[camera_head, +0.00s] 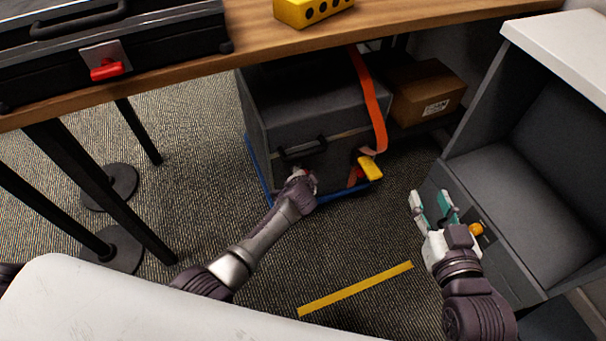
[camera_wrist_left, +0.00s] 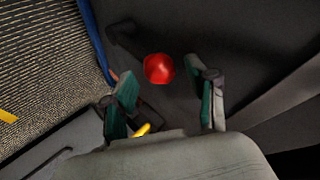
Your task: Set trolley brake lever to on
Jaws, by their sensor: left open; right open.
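The trolley's blue base (camera_head: 258,172) shows under a dark grey case (camera_head: 300,110) below the table. My left gripper (camera_head: 302,180) is at the case's lower front, near the blue base. In the left wrist view my left gripper (camera_wrist_left: 162,80) is open, and a round red knob (camera_wrist_left: 159,68) appears between its fingertips. I cannot tell whether they touch it. This knob may be the end of the brake lever; its shaft is hidden. A yellow tab (camera_head: 371,168) sits at the base's right corner. My right gripper (camera_head: 431,204) is open and empty, beside the grey cabinet.
An orange strap (camera_head: 370,100) hangs over the case. A cardboard box (camera_head: 428,94) stands behind to the right. The open grey cabinet (camera_head: 530,175) is at right. Carpet with a yellow floor strip (camera_head: 355,289) is clear in front.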

